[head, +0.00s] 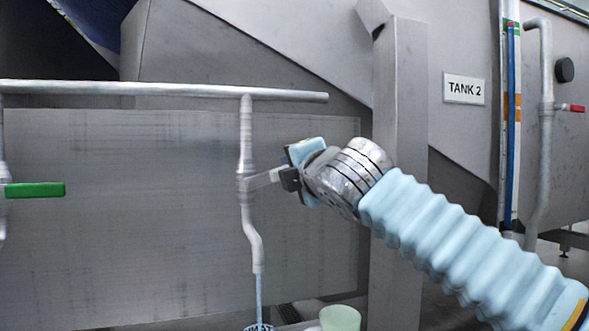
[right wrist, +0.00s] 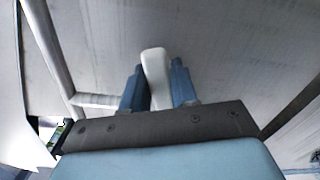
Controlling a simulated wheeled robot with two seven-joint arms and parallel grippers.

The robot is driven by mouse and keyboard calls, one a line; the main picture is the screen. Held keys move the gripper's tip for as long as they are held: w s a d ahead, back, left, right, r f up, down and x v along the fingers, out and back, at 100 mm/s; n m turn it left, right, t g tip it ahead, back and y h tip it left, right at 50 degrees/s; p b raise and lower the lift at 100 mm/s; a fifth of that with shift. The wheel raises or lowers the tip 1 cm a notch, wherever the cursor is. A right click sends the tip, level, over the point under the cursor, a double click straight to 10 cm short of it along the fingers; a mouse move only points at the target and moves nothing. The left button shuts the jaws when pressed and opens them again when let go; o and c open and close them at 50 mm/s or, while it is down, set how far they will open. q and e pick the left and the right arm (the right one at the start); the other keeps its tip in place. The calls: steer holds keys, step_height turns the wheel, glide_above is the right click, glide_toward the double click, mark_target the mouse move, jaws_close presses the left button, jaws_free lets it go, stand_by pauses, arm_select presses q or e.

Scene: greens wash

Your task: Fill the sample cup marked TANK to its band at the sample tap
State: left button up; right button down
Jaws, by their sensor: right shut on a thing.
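The sample tap (head: 246,185) is a pale vertical pipe under a horizontal pipe, with a side lever (head: 264,179). My right gripper (head: 290,179) is at the lever's outer end, shut on it. In the right wrist view the pale lever (right wrist: 154,75) sits between the blue fingers (right wrist: 158,88). A thin light-blue stream (head: 259,289) runs down from the spout. Below it, the lettered top of the sample cup marked TANK (head: 258,328) shows at the bottom edge. The rest of the cup, its band and its level are out of view. My left gripper is not in view.
A pale green cup (head: 340,318) stands right of the sample cup. A green-handled valve (head: 35,190) is at the left; a red-handled one (head: 571,107) is at the far right. A grey post (head: 398,120) stands behind my right arm, near the TANK 2 sign (head: 464,89).

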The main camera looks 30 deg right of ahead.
step_height(320, 180, down, 3)
steer(key=m+b, duration=0.3)
steer(key=b, duration=0.1)
steer(key=shift+d+r+m, duration=0.1)
steer(key=shift+d+m, duration=0.05)
steer(key=shift+m, duration=0.25)
steer(key=c, duration=1)
jaws_free()
steer(key=shift+o, duration=0.2)
steer(key=shift+s, duration=0.15)
steer(key=b+v, duration=0.1)
steer(key=v, duration=1.2)
steer(key=shift+s+b, duration=0.25)
steer(key=shift+b, duration=0.05)
